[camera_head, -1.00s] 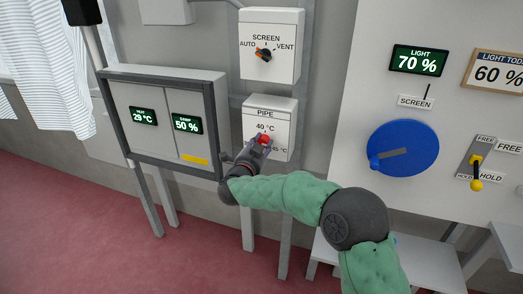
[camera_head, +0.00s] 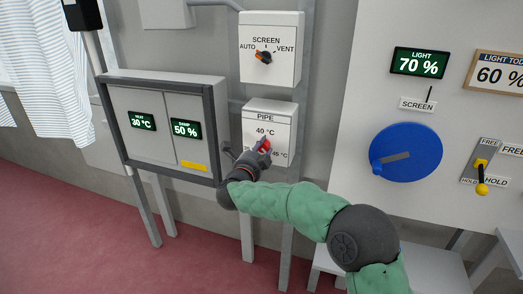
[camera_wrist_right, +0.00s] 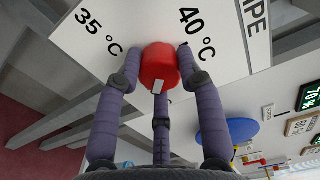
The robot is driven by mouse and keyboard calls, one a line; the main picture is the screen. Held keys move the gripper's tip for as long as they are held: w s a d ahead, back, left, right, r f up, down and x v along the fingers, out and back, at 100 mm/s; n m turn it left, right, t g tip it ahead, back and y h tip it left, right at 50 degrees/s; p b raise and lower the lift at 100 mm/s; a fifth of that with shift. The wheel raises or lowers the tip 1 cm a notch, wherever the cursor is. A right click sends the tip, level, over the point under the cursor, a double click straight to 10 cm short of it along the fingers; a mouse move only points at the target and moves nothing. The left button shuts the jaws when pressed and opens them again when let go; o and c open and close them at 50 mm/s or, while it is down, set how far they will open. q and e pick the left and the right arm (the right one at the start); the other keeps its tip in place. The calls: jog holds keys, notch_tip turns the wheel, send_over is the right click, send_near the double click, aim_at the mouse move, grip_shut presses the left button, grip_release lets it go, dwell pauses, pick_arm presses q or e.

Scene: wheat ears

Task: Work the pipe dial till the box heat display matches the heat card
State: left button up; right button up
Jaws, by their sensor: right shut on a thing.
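The pipe dial is a red knob (camera_wrist_right: 160,68) on the white PIPE box (camera_head: 272,110), with 35, 40 and 45 °C marks around it. My right gripper (camera_head: 260,152) is shut on the red knob; in the right wrist view its fingers (camera_wrist_right: 160,80) close around it. A white pointer mark shows on the knob's near side in that view. The grey box (camera_head: 155,158) to the left has a heat display (camera_head: 142,121) reading 30 °C and a damp display (camera_head: 186,129) reading 50 %. No heat card is in view. My left gripper is not in view.
A SCREEN selector box (camera_head: 270,45) is above the PIPE box. The white panel at right holds a light display (camera_head: 419,63) reading 70 %, a blue wheel (camera_head: 405,152), a yellow-knobbed lever (camera_head: 482,188) and a light card (camera_head: 500,75).

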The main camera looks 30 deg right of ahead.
jog(key=shift+f, duration=0.1)
dwell(0.3)
jog(key=o, duration=1.1)
jog(key=shift+o, duration=0.2)
jog(key=v, duration=1.2)
